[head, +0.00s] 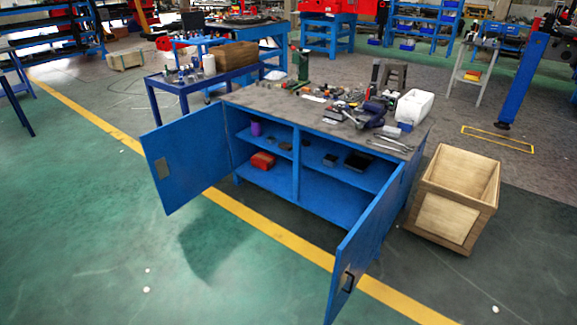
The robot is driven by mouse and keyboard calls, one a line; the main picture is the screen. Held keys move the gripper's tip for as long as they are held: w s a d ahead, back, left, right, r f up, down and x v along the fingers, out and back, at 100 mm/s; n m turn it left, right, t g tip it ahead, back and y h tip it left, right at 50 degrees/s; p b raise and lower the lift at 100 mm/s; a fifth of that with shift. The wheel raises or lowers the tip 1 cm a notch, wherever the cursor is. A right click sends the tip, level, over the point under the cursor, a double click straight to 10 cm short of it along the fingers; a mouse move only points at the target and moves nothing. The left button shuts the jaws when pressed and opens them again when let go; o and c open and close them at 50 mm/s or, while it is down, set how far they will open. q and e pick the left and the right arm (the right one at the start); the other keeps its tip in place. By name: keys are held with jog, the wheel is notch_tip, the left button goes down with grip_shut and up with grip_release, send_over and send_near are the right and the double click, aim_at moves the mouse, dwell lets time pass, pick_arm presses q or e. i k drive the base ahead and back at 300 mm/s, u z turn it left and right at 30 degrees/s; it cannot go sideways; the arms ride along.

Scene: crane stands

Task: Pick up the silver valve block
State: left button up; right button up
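I cannot single out the silver valve block in the head view. Many small parts and tools lie on the grey top of a blue workbench cabinet (262,98), and they are too small to tell apart. Both cabinet doors stand open, the left door (185,160) and the right door (362,252). Inside are a red box (263,160), a purple cylinder (256,129) and several small dark items, one of them a dark box (358,161). Neither of my grippers is in view.
A wooden crate (440,222) stands right of the cabinet. A white container (413,107) and wrenches (390,144) sit on the bench top. A blue table (183,86) with small parts stands behind left. Green floor in front is mostly clear, with a yellow line crossing it.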

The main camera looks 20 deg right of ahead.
aim_at(329, 161)
jog(key=u, duration=0.3)
jog(key=i, duration=2.35)
jog(key=z, duration=1.4)
jog(key=i, duration=1.15)
jog(key=z, duration=1.3)
